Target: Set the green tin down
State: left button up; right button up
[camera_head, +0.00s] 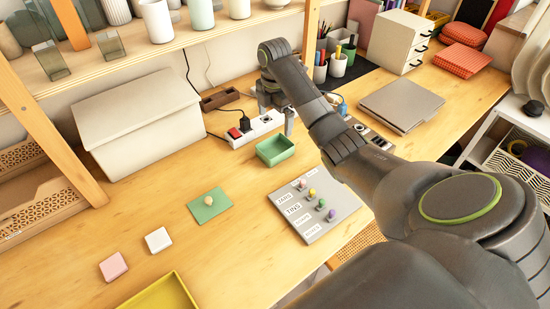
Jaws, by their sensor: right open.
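The green tin (275,150) is a small open rectangular box. It appears to rest on the wooden desk (150,240), in front of the white power strip. My right arm comes in from the right, and my right gripper (276,112) is beyond the tin, over the power strip. The gripper is open and appears apart from the tin. My left gripper is not in view. A green lid (209,205) with a wooden knob lies to the left of the tin.
A white power strip (257,130) lies behind the tin. A grey labelled board (314,208) with coloured pegs is in front right. A yellow tray (163,293), pink tile (113,266) and white tile (158,239) lie front left. A closed laptop (402,103) sits right.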

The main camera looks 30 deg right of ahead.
jog(key=shift+f, duration=5.25)
jog(key=c, duration=1.2)
notch_tip(320, 180, up, 9)
jog(key=shift+c, duration=0.2)
pick_arm(q)
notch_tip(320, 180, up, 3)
jog(key=p, duration=0.4)
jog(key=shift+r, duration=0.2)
pick_arm(e)
send_over(275, 154)
notch_tip(275, 154, down, 9)
jog(key=shift+w+r, duration=0.1)
jog(key=shift+r, duration=0.05)
